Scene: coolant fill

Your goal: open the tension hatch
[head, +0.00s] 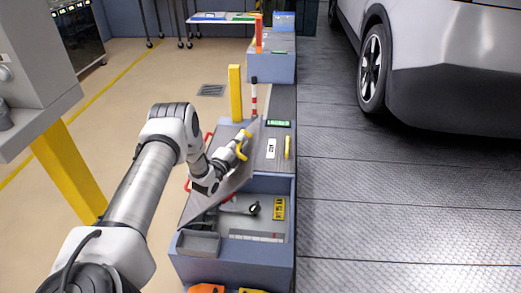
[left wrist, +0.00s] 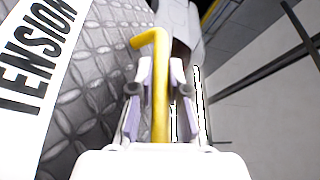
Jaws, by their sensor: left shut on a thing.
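The tension hatch lid (head: 232,184) is a grey patterned plate, tilted up along the left side of the blue-grey cabinet (head: 232,262). Its open compartment shows a black-knobbed lever (head: 253,209) and a yellow label (head: 278,208). My left gripper (head: 238,149) is shut on the lid's yellow handle (head: 242,152). In the left wrist view the yellow handle (left wrist: 160,95) stands between the two fingers, and the lid's patterned face (left wrist: 95,95) with a white TENSION label (left wrist: 35,60) lies to the left. My right gripper is not in view.
A second lid with a yellow handle (head: 287,147) and white label (head: 271,149) lies flat behind the opening. A yellow post (head: 236,92) and a red-white pole (head: 254,98) stand behind. A white car (head: 440,80) stands at the right. The floor between is clear.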

